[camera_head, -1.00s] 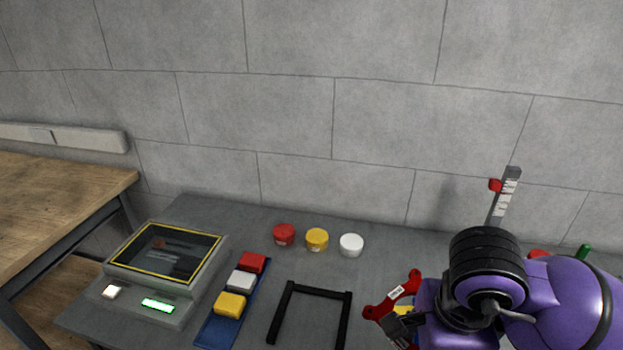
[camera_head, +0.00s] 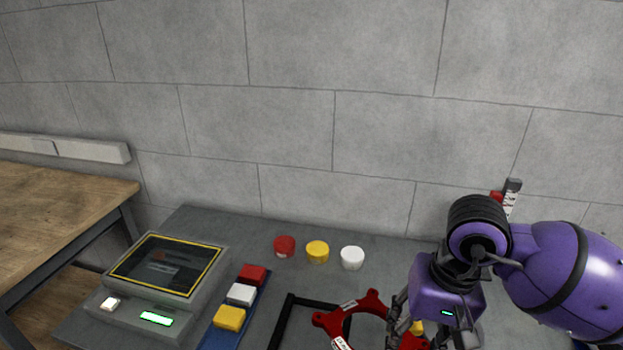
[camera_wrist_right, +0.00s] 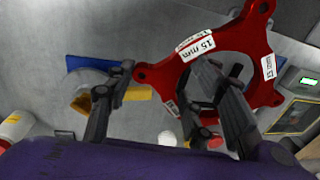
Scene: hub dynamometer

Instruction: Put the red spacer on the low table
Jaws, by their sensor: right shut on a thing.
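The red spacer (camera_head: 371,302) is a flat ring with lobes and white labels. My right gripper (camera_head: 405,330) is shut on its near right part and holds it in front of the black frame (camera_head: 282,318). In the right wrist view, the spacer (camera_wrist_right: 262,48) shows a "15 mm" label, and one finger of the gripper (camera_wrist_right: 168,75) overlaps its opening. A wooden-topped table (camera_head: 55,205) stands at the left and a grey table (camera_head: 225,222) in front of me. I cannot tell which is the low table. My left gripper is not in view.
On the grey table stand a tester (camera_head: 165,265) with a dark window, a blue tray (camera_head: 215,335) with red, white and yellow blocks, and red (camera_head: 284,246), yellow (camera_head: 317,252) and white (camera_head: 352,258) round pieces. The visible wooden top is bare. A wall closes the back.

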